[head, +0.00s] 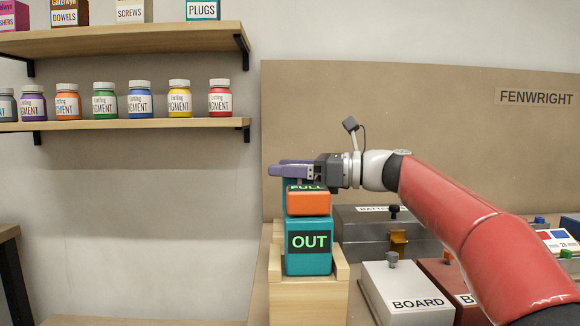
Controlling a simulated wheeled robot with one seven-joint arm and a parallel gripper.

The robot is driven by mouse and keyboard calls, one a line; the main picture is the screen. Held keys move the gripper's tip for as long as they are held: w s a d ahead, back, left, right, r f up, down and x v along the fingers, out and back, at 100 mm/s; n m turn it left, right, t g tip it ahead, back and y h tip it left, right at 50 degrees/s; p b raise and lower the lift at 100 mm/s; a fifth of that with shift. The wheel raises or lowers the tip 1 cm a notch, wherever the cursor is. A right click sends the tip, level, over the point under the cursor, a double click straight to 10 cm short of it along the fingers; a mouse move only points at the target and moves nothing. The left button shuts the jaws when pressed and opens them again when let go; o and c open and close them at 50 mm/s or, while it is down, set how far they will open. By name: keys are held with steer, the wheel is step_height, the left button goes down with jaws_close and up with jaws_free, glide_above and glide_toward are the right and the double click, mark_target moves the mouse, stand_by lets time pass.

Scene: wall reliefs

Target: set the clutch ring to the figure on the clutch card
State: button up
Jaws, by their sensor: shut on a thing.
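A teal unit (308,262) stands upright in a light wooden cradle (297,303) at the centre. Its lower block reads OUT in green on black. An orange block (308,203) sits above that, and a partly covered green word, apparently FULL, is above the orange. My gripper (283,170), with purple fingers, reaches in from the right and is shut at the unit's top. The fingers hide just what they grip. I cannot make out a clutch ring. A card (560,240) with red and blue squares lies at the far right; its figure is too small to read surely.
A grey metal case (362,228) stands behind and right of the unit. A grey BOARD box (405,290) and a dark red box (448,283) stand in front of it, under my arm. Shelves with pigment jars (140,103) hang at upper left. The wall left of the cradle is clear.

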steer(key=shift+g, duration=0.3)
steer(key=o, duration=1)
steer(key=shift+c, duration=0.2)
steer(key=v, duration=0.7)
steer(key=shift+s+d, duration=0.15)
steer(key=shift+d, duration=0.25)
